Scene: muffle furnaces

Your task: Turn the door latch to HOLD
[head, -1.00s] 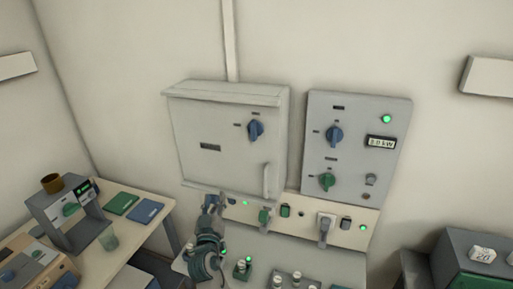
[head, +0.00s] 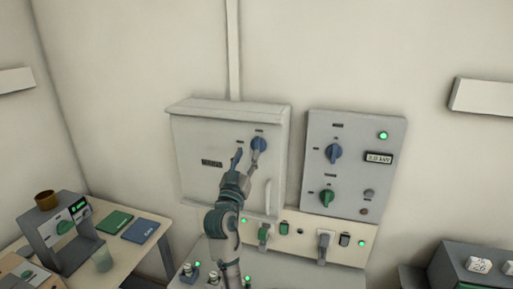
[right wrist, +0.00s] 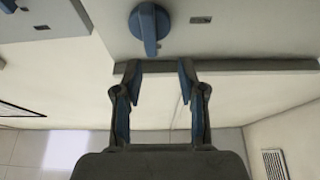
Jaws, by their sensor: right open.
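The grey furnace door (head: 205,140) is shut on the wall box. It bears a blue knob (head: 259,144), likely the latch, at its upper right, with small labels above and to its left that are too small to read. My right gripper (head: 247,151) is raised in front of the door, its fingertips near the knob and partly overlapping it. In the right wrist view the blue knob (right wrist: 149,25) lies just beyond the open, empty fingers (right wrist: 158,68), nearer the left one. Its pointer runs down in that view. I see no grip on it. My left gripper is out of view.
A door handle (head: 267,196) is low on the right of the door. A control panel (head: 352,175) with blue and green knobs stands to the right. A socket strip (head: 297,226) runs below. A side table (head: 105,262) holds a small device and books.

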